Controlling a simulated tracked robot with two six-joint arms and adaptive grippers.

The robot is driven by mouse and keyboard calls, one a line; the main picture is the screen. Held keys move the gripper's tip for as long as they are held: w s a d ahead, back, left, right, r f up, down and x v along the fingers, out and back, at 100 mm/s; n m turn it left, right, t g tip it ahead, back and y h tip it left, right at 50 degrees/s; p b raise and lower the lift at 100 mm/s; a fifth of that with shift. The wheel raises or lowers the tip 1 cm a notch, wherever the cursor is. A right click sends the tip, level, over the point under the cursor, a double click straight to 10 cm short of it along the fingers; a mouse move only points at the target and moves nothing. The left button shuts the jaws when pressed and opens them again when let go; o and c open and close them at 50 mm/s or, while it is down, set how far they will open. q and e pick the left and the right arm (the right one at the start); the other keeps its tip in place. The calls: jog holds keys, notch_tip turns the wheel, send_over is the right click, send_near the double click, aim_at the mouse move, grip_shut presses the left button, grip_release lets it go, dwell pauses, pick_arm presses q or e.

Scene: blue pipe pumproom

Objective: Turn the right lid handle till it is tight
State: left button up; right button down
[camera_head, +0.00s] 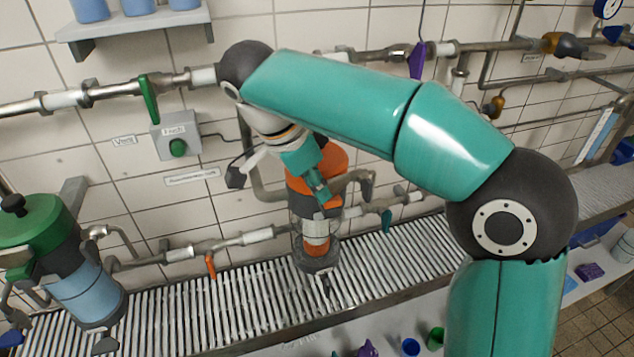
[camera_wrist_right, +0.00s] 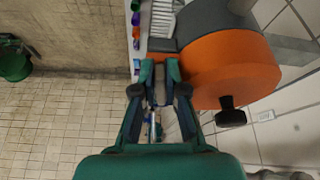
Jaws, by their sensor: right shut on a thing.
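The orange lid (camera_head: 330,160) tops a dark housing with an orange and clear lower part, standing on the slatted shelf near the middle of the head view. The lid also shows large in the right wrist view (camera_wrist_right: 232,68). My right gripper (camera_head: 325,197) reaches down at the lid's near side. In the wrist view its fingers (camera_wrist_right: 161,72) are close together around a short dark grey lid handle (camera_wrist_right: 163,45) beside the orange lid. The handle is mostly hidden by my gripper in the head view. My left gripper is not in view.
A green-lidded blue vessel (camera_head: 80,287) stands at the left. Pipes with a green valve lever (camera_head: 149,98) and a grey switch box (camera_head: 176,137) run along the tiled wall. An orange lever (camera_head: 210,266) sits low on the pipe. The slatted shelf (camera_head: 200,315) is mostly clear.

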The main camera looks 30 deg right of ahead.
jog(key=shift+w+m+g+p, duration=0.3)
jog(key=shift+m+p, duration=0.05)
jog(key=shift+m, duration=0.65)
jog(key=c, duration=1.2)
grip_release()
jog(key=shift+r, duration=0.2)
